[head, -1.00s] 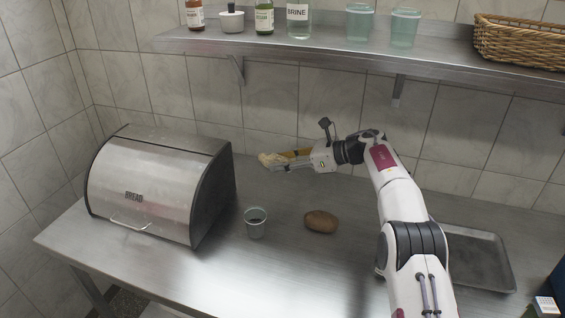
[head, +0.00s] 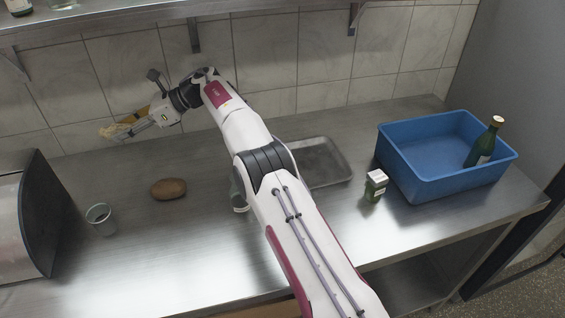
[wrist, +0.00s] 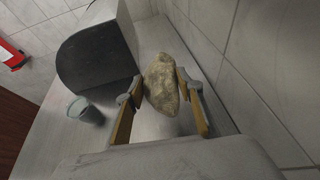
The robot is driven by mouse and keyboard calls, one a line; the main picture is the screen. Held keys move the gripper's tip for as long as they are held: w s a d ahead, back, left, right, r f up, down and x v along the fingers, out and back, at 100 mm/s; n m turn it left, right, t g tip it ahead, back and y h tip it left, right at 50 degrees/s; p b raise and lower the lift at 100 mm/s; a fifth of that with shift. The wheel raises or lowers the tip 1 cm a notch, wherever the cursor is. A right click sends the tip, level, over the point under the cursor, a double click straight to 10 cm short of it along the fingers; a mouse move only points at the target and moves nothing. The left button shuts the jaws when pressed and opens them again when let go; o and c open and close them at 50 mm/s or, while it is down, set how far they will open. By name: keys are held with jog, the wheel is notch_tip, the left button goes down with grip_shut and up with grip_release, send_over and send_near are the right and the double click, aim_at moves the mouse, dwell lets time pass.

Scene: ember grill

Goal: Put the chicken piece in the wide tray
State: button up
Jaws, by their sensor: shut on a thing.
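The chicken piece (head: 110,132) is a pale tan, lumpy thing at the left of the head view, near the tiled wall. My gripper (head: 118,130) is shut on it and holds it above the counter. In the wrist view the chicken piece (wrist: 161,84) sits between the two fingers of my gripper (wrist: 162,92). The wide tray (head: 340,165) is a shallow grey metal tray on the counter, right of my gripper. My arm hides its left part. Its visible floor is bare.
A brown oval item (head: 168,189) and a small cup (head: 101,219) stand on the counter below my gripper. The bread box (head: 50,215) is at the left edge. A small green-white carton (head: 376,184) and a blue tub (head: 400,175) holding a bottle (head: 484,145) are right of the tray.

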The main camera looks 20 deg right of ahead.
jog(key=w+d+r+m+t+h, duration=0.1)
jog(key=w+d+r+m+t, duration=0.15)
jog(key=d, duration=1.35)
jog(key=w+d+r+m+t+h, duration=0.1)
jog(key=d+r+m+t, duration=0.15)
jog(key=d, duration=1.35)
jog(key=s+d+f+m+t, duration=0.1)
jog(key=s+d, duration=0.2)
jog(key=d, duration=0.4)
jog(key=s+d+t, duration=0.1)
jog(key=s+d, duration=0.3)
jog(key=d, duration=0.2)
jog(key=s+d+f, duration=0.1)
jog(key=s+f, duration=0.4)
jog(key=s, duration=0.3)
jog(key=shift+f+g, duration=0.15)
jog(key=shift+g, duration=0.15)
jog(key=shift+d, duration=0.1)
jog(key=shift+f, duration=0.1)
jog(key=shift+f, duration=3.05)
